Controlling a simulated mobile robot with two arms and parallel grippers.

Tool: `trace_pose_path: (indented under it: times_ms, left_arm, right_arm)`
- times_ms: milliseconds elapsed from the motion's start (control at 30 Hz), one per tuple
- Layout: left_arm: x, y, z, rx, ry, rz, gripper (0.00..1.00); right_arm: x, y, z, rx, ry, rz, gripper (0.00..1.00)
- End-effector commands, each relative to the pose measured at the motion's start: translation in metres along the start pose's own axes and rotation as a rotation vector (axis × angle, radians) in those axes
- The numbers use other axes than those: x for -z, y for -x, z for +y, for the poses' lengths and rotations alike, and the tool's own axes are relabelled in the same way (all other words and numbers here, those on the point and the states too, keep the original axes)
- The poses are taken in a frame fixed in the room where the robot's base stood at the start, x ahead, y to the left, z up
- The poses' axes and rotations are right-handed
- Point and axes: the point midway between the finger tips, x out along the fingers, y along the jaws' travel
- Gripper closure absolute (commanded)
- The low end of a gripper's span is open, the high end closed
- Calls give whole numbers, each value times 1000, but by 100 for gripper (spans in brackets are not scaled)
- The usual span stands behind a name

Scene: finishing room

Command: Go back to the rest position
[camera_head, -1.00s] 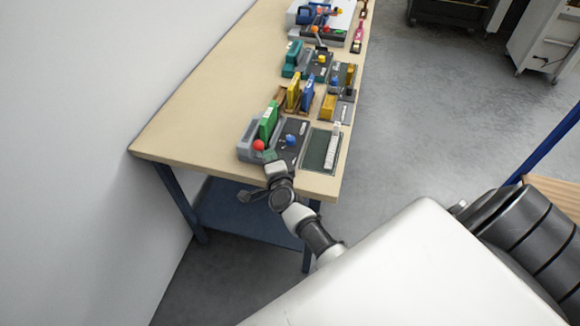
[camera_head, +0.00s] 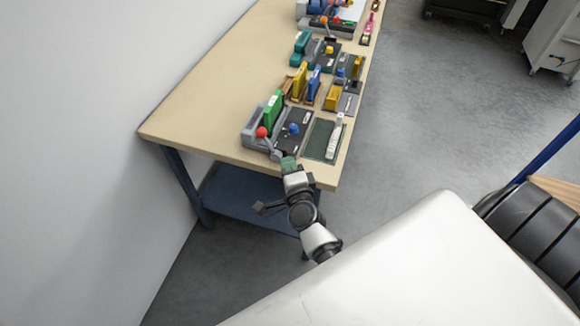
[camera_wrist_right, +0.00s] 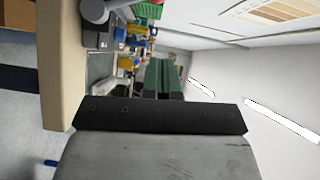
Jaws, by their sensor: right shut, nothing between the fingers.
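My right gripper (camera_head: 288,163) has green fingertips and is at the near end of the workbench (camera_head: 210,105), close to its front edge. In the right wrist view its green fingers (camera_wrist_right: 163,78) lie together, shut, with nothing visible between them. The arm behind it runs down toward my white body. My left gripper is in neither view.
Near the gripper are a grey holder with a red ball (camera_head: 262,132), a green block (camera_head: 273,110), a blue knob (camera_head: 294,129) and a dark green tray (camera_head: 318,140). Several coloured items stand farther along the bench. Grey floor (camera_head: 420,130) lies open to the right.

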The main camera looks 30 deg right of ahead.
Motion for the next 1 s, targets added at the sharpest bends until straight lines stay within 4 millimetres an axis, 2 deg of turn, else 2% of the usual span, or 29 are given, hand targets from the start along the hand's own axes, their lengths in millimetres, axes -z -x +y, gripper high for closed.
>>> trace_pose_path:
  times_ms: [133, 333, 733, 767, 867, 967, 1000]
  left_arm:
    - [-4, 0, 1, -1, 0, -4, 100]
    - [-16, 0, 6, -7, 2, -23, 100]
    - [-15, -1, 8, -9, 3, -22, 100]
    - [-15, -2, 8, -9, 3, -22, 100]
    - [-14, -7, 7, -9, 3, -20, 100]
    - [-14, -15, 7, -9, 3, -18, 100]
    - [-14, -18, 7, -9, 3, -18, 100]
  right_arm:
    - [0, 9, -2, 0, 0, 1, 100]
    - [0, 10, -2, 1, 0, 1, 100]
    - [-1, 10, 2, -6, 9, -4, 100]
    - [-3, 11, 6, -14, 20, -11, 100]
    - [-15, 16, 39, -67, 106, -64, 100]
    - [-34, 31, 96, -160, 265, -167, 100]
    - [-42, 40, 124, -202, 344, -220, 100]
